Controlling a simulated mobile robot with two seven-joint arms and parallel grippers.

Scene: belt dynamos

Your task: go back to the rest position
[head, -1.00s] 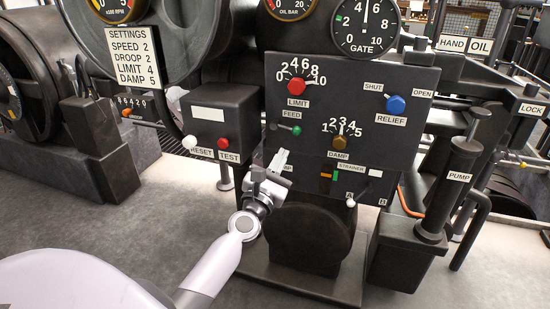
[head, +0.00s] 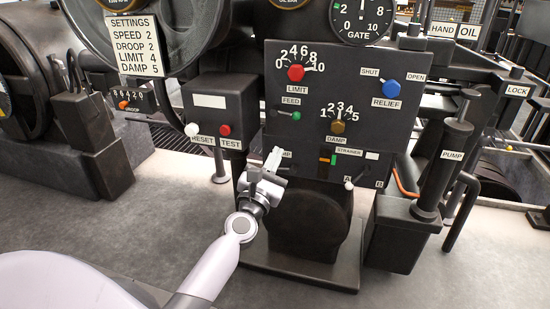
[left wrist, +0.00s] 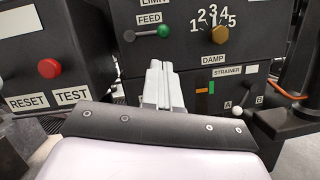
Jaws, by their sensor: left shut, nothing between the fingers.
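My left gripper (head: 274,160) is shut and empty in front of the dark control panel (head: 350,88), just below the FEED lever and left of the DAMP label. In the left wrist view its closed fingers (left wrist: 158,88) point up toward the panel below the green FEED knob (left wrist: 164,31). I cannot tell from these views whether the fingertips touch the panel; no object is between them. My left arm reaches in from the lower left. My right gripper is not in view.
The box with the red TEST button (head: 225,130) and white RESET knob (head: 191,129) stands left of my gripper. The PUMP cylinder (head: 447,165) stands at the right. A settings card (head: 136,45) hangs upper left. Grey floor (head: 150,225) lies open at the lower left.

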